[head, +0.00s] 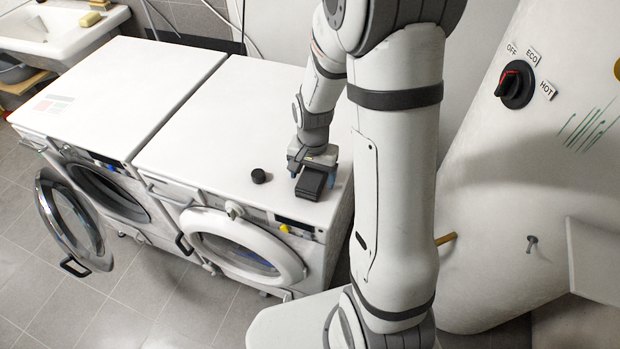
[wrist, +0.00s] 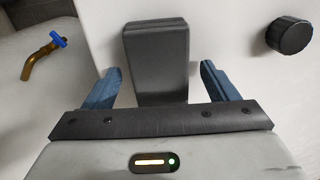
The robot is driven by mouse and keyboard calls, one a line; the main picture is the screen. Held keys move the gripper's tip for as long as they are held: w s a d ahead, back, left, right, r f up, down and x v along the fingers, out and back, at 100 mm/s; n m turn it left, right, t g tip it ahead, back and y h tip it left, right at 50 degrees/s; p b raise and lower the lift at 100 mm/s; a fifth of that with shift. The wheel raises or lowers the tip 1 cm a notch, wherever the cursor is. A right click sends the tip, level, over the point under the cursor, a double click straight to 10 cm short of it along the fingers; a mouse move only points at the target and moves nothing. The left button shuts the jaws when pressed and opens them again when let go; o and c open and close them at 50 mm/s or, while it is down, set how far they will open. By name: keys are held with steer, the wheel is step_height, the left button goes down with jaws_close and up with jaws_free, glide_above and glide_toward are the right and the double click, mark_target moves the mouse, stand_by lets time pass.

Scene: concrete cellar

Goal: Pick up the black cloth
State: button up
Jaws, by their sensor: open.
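The black cloth (head: 311,184) is a dark, folded rectangular stack. It lies flat on the white top of the right washing machine (head: 240,115), near its right side. My gripper (head: 317,168) is low over the machine top, right at the cloth. In the wrist view, the cloth (wrist: 156,50) lies between the two blue fingers of my gripper (wrist: 160,72), which are open. A gap shows on each side of the cloth. Its near end is hidden behind the gripper body.
A small black round cap (head: 259,176) stands left of the cloth; it also shows in the wrist view (wrist: 289,36). The left machine's door (head: 75,220) hangs open. A white tank (head: 530,170) with a dial stands at right. A brass tap (wrist: 42,58) shows in the wrist view.

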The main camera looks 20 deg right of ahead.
mark_target(312, 176)
steer(key=shift+f, duration=0.2)
steer(key=shift+c, duration=0.6)
steer(key=c, duration=0.9)
steer(key=shift+r, duration=0.1)
steer(key=shift+c, duration=0.2)
step_height(312, 176, up, 10)
steer(key=shift+f, duration=0.1)
steer(key=o, duration=0.4)
steer(key=c, duration=0.3)
steer(key=shift+s, duration=0.1)
